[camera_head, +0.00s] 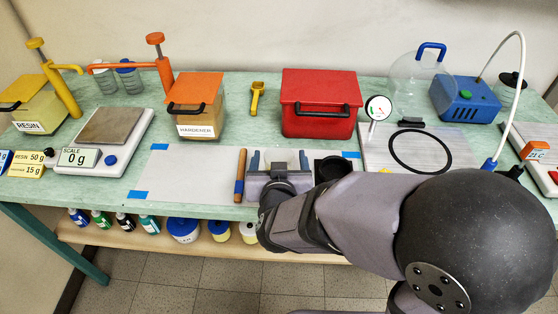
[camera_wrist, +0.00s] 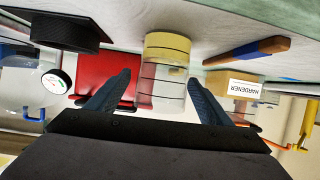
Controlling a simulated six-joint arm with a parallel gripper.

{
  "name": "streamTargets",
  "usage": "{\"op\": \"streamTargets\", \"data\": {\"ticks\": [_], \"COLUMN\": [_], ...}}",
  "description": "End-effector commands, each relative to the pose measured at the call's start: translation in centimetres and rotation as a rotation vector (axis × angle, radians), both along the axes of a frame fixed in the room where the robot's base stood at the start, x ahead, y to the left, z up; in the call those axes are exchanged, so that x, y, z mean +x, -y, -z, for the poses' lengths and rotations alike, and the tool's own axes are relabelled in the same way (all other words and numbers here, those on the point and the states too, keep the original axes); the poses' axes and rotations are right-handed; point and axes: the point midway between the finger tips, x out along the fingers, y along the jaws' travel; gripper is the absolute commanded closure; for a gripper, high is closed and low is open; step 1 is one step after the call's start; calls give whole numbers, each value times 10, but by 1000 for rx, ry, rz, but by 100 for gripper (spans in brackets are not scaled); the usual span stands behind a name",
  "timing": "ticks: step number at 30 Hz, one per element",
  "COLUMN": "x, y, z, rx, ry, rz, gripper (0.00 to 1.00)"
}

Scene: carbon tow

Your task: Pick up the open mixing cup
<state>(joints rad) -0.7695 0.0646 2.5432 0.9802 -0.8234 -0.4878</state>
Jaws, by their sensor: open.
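The mixing cup (camera_wrist: 164,75) is a clear, open cylinder with dark ring marks and a pale yellow band at its base. It appears upright in the inverted wrist view, in line between my fingers. My gripper (camera_wrist: 159,78) is open, one blue finger on each side of the cup. Gaps show between fingers and cup, and I cannot tell whether the cup is fully between the tips or just beyond.
A wooden-handled tool with blue (camera_head: 240,175) lies just left of my gripper. Behind are a red box (camera_head: 318,100) and the hardener box (camera_head: 196,105). The mat's left part is clear.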

Motion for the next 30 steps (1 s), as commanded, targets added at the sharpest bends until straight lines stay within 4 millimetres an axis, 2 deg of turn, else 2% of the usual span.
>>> {"op": "streamTargets", "data": {"ticks": [1, 8, 10, 15, 24, 30], "x": [1, 2, 11, 21, 23, 23], "y": [1, -1, -2, -3, -3, -3], "z": [-4, 0, 8, 12, 12, 12], "rx": [-4, 9, 11, 13, 13, 13], "ry": [-5, -11, -9, -7, -7, -6], "rz": [-1, -14, -12, -14, -14, -14], "gripper": [26, 26, 26, 26, 26, 72]}}
